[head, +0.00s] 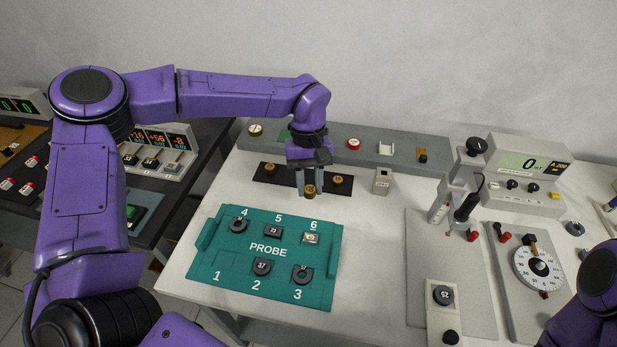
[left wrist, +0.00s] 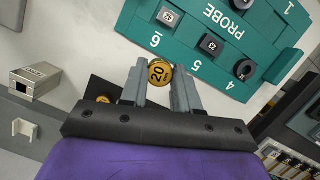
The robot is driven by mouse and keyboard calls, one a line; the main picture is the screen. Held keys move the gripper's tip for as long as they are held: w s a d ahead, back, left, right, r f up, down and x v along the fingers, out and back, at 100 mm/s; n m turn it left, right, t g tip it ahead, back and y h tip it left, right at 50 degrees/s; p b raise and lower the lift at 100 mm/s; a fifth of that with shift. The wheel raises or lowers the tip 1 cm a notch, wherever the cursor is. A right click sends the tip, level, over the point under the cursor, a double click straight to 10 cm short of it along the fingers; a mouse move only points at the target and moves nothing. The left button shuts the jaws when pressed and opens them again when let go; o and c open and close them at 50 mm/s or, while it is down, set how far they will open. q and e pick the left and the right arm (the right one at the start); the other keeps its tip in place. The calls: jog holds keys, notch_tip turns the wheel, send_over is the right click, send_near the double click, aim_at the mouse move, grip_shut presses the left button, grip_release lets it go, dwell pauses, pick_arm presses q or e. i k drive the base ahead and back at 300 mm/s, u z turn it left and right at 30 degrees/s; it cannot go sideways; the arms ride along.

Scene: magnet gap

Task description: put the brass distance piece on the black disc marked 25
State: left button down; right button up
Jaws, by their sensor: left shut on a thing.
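My left gripper (head: 309,188) is shut on a brass distance piece (left wrist: 159,72), a round gold piece marked 20. It also shows in the head view (head: 309,192), between the fingertips over the front edge of the black strip; its height above the strip is hard to tell. A black disc (head: 443,295) lies on a light plate at the front right, well away from the left gripper. Its white mark looks like 25, turned around. My right arm shows at the lower right edge, but its gripper is out of view.
Two more brass pieces (head: 270,168) (head: 338,180) sit on the black strip (head: 258,176). A green PROBE tray (head: 207,262) holds several pieces; spot 1 is empty. A gauge stand with a probe (head: 467,205) and a dial (head: 538,268) stand at right. White table between is clear.

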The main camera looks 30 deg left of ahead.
aim_at(443, 294)
jog(key=z, duration=0.5)
jog(key=k, duration=1.15)
jog(key=z, duration=1.3)
jog(key=i, duration=0.75)
jog(key=u, duration=0.65)
